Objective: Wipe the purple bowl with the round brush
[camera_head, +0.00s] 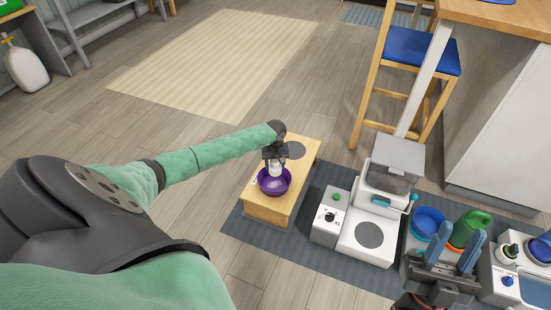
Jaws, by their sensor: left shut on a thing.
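The purple bowl (268,188) sits on a light wooden stand in the middle of the head view. My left gripper (275,158) is above the bowl, pointing down, and is shut on a small white thing (277,170) that looks like the round brush. The lower end of this thing is at or inside the bowl's opening; whether it touches the inner wall I cannot tell. My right gripper (462,247) is at the lower right, with its two fingers apart and nothing seen between them.
The wooden stand (290,187) has a grey disc at its back end. To its right are a white and grey appliance (358,238), a blue bowl (427,222) and a green container (470,225). A stool (408,58) stands behind. The floor to the left and back is open.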

